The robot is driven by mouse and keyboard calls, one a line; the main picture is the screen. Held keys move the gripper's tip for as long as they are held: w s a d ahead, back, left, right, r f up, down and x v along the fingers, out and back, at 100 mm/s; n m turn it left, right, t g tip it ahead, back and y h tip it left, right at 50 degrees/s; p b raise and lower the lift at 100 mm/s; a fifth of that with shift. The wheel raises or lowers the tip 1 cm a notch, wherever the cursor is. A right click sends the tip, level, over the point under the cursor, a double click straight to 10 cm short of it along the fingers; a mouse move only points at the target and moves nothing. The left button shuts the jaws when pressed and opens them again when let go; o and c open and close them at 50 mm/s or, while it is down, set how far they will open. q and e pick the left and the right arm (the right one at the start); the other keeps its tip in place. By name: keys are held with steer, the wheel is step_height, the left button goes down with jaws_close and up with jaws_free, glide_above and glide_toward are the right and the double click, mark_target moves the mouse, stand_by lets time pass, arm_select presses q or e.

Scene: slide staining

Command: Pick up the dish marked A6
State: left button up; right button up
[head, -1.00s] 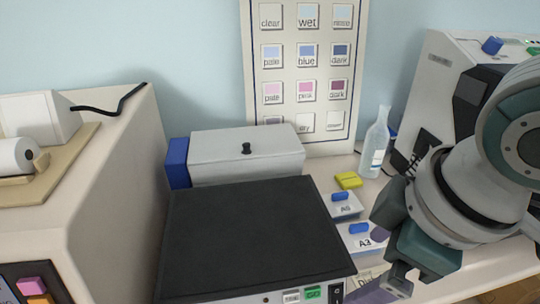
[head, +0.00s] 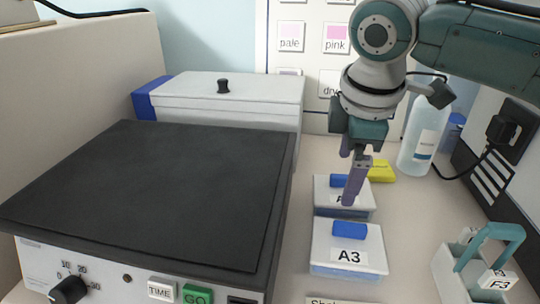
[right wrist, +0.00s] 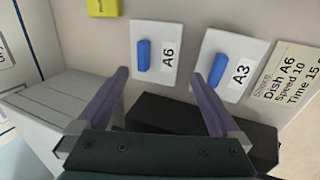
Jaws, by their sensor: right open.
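The dish marked A6 (head: 326,198) is a white-lidded box with a blue handle, on the bench behind the dish marked A3 (head: 347,262). In the right wrist view dish A6 (right wrist: 168,62) lies ahead of the fingers, with dish A3 (right wrist: 238,52) to its right. My right gripper (head: 352,178) points down in front of A6 in the head view and partly hides its label. In the right wrist view the right gripper (right wrist: 165,95) is open with nothing between its fingers. Whether it touches A6 cannot be told. My left gripper is not in view.
A shaker with a black top (head: 160,195) stands left of the dishes. A white box (head: 230,95) is behind it. A yellow block (head: 382,171), a bottle (head: 424,140) and a rack with a teal handle (head: 470,270) stand to the right. A card (right wrist: 288,75) reads Dish A6, Speed 10.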

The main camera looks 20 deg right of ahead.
steer(key=x, duration=0.4)
steer(key=b+x, duration=0.1)
steer(key=x, duration=0.1)
steer(key=shift+s+d, duration=0.15)
steer(key=shift+d, duration=0.2)
steer(key=shift+c, duration=0.2)
steer(key=c, duration=1.2)
steer(key=shift+c, duration=0.4)
steer(key=shift+r, duration=0.1)
